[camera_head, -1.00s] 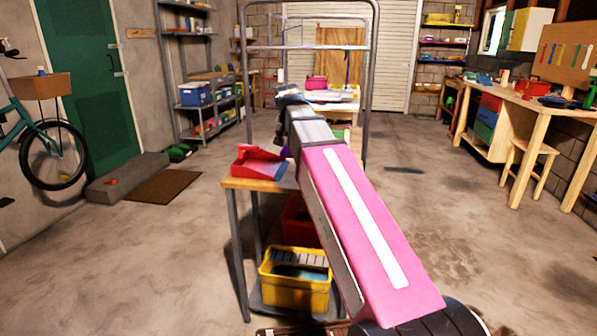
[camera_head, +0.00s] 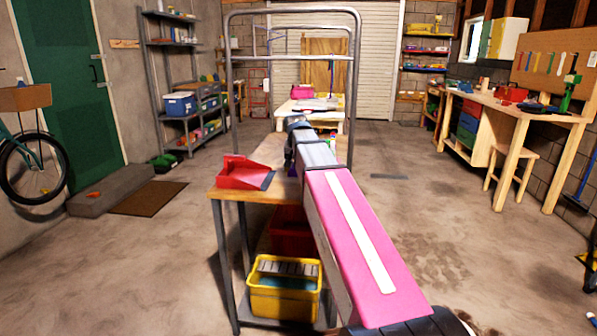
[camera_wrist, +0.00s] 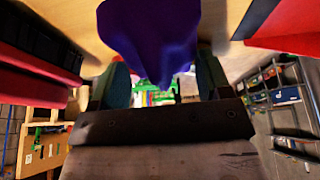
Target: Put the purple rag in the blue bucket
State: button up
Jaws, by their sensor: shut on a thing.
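My gripper (camera_wrist: 160,82) is shut on the purple rag (camera_wrist: 158,38) in the wrist view. The rag hangs bunched between the two teal fingers, with a wooden tabletop behind it. In the head view my pink and grey arm reaches over the workbench (camera_head: 232,197). I cannot make out a blue bucket for certain. A blue container with a pale lid (camera_head: 180,105) stands on the left metal shelf.
A red dustpan (camera_head: 240,173) lies on the bench, left of my arm. A yellow bin (camera_head: 285,300) and a red bin (camera_head: 291,237) sit below. A metal frame (camera_head: 231,80) rises behind. The concrete floor on the right is largely clear.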

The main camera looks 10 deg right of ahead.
jog(key=shift+f, duration=1.75)
jog(key=shift+f, duration=0.15)
jog(key=o, duration=1)
